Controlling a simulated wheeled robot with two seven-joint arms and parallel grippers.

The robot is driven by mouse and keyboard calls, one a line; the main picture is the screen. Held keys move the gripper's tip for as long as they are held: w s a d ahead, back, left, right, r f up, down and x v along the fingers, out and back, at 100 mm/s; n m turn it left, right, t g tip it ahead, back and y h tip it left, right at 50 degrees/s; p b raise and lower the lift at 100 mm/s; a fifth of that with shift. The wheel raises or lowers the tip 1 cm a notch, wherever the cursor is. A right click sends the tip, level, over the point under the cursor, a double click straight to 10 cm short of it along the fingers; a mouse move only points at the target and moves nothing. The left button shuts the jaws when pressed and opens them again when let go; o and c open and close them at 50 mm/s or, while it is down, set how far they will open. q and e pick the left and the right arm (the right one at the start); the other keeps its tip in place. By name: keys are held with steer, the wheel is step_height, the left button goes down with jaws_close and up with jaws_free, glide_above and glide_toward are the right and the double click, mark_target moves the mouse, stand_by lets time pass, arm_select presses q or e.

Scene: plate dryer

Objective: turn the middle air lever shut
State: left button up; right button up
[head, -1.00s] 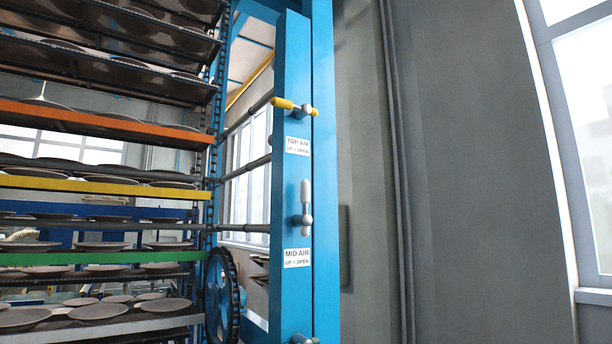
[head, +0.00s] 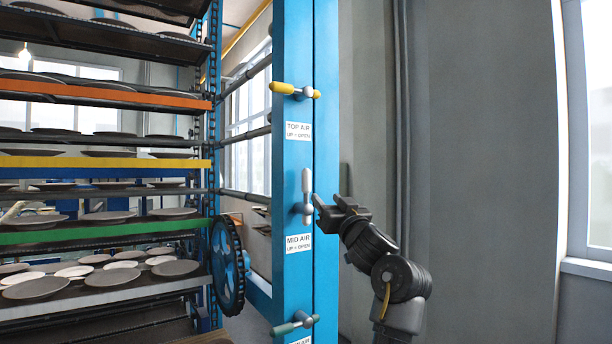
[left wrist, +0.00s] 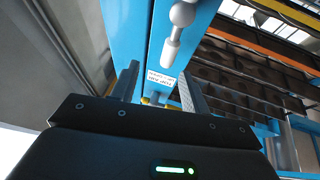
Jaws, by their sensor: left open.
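The middle air lever (head: 306,182) has a pale grey handle pointing straight up from its round hub on the blue post. The label below it (head: 298,243) reads "MID AIR, UP = OPEN". In the left wrist view the lever (left wrist: 172,45) hangs from the top, with its ball-shaped hub uppermost. My left gripper (head: 330,207) is open and empty, just right of the lever at about hub height in the head view. Its two fingers (left wrist: 158,84) stand apart in the wrist view, with the lever handle beyond them. I see no contact with the lever. My right gripper is out of view.
The top lever (head: 295,90), with a yellow handle, lies sideways above. A green-handled lever (head: 292,325) lies sideways below. A toothed wheel (head: 228,266) and racks of plates (head: 105,161) stand left of the blue post (head: 326,120). A grey wall is behind on the right.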

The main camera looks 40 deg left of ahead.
mark_target(308, 176)
arm_select(q)
steer(key=shift+n+g, duration=0.4)
steer(key=shift+n, duration=0.1)
steer(key=a+r+p, duration=0.2)
steer(key=a, duration=0.1)
steer(key=w+a+r+p, duration=0.1)
steer(key=a+r+p, duration=0.1)
steer(key=a, duration=0.1)
steer(key=w+a+r+p, duration=0.1)
steer(key=a+r+p, duration=0.1)
steer(key=shift+w+a+r, duration=0.1)
steer(key=shift+w+a, duration=0.1)
steer(key=shift+a, duration=0.2)
steer(key=shift+w+a+r+p, duration=0.1)
steer(key=shift+w+a+p, duration=0.15)
steer(key=shift+a+p, duration=0.1)
jaws_close()
